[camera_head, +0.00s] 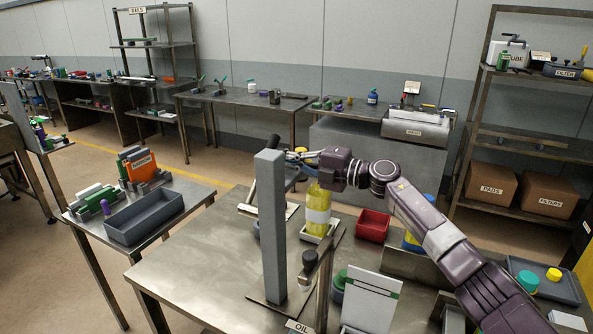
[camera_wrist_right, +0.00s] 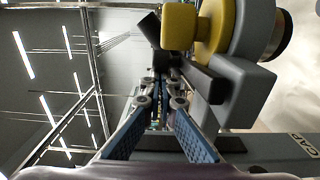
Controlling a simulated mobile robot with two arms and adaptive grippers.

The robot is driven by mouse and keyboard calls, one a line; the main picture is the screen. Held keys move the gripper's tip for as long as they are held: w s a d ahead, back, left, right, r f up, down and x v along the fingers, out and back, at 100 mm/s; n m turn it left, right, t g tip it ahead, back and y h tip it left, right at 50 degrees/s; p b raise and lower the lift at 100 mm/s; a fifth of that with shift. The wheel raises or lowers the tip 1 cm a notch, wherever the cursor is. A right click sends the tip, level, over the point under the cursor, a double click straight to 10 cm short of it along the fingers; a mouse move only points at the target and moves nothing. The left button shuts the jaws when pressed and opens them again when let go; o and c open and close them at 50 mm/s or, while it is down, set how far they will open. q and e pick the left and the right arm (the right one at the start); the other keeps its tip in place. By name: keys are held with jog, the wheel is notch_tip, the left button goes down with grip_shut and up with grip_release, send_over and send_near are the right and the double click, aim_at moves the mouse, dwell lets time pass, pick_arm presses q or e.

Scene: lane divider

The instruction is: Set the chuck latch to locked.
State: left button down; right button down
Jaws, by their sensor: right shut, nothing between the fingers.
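A capping stand with a tall grey column (camera_head: 271,230) stands on the steel table. In the right wrist view its head shows as a grey body with a yellow collar (camera_wrist_right: 211,27) and a dark bar (camera_wrist_right: 195,78), which may be the chuck latch; I cannot read its setting. My right gripper (camera_head: 304,158) is just behind and right of the column top, above the yellow bottle (camera_head: 318,203). Its blue fingers (camera_wrist_right: 160,95) are shut and empty, close beside the dark bar; I cannot tell if they touch it. My left gripper is not in view.
A red bin (camera_head: 373,226) stands right of the bottle. A white sign (camera_head: 371,299) and an OIL label (camera_head: 298,327) are at the front. A side table holds a grey tray (camera_head: 145,218). The table's left front is clear.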

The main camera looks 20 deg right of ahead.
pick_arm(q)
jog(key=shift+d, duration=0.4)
